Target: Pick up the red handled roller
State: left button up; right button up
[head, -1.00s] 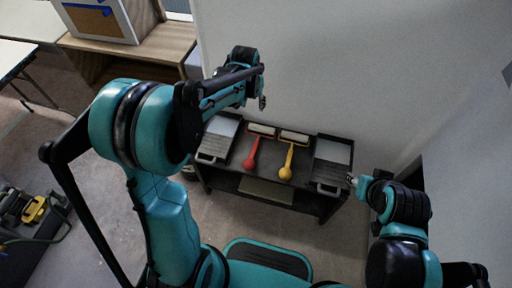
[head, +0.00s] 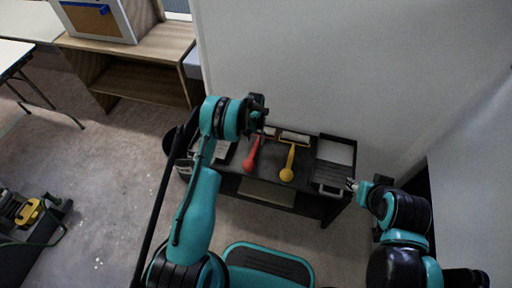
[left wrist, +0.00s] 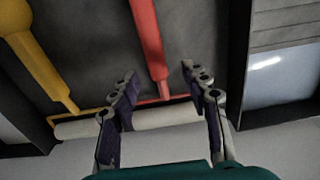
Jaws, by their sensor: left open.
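The red handled roller (head: 251,156) lies on the black cart top, its handle toward me and its white roller head toward the wall. In the left wrist view its red shaft (left wrist: 150,40) runs between the two fingers of my left gripper (left wrist: 158,70), and the white roller head (left wrist: 168,115) lies across behind the fingers. My left gripper (head: 262,122) is open and empty over the head end, partly hiding it in the head view. I cannot tell its exact height. My right gripper (head: 350,184) is at the cart's right front corner; its jaws are too small to read.
A yellow handled roller (head: 287,173) lies right of the red one and also shows in the left wrist view (left wrist: 30,60). A paint tray (head: 331,174) is at the cart's right end. Another tray (left wrist: 285,65) is at the left end, partly hidden by my arm. The wall is close behind.

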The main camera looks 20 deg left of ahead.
aim_at(256, 144)
pick_arm(q)
jog(key=f+b, duration=0.2)
jog(key=f, duration=0.3)
jog(key=shift+d+f+b, duration=0.2)
jog(key=shift+d+b, duration=0.05)
jog(key=shift+b, duration=0.15)
jog(key=shift+r, duration=0.1)
grip_shut()
jog(key=shift+r, duration=0.1)
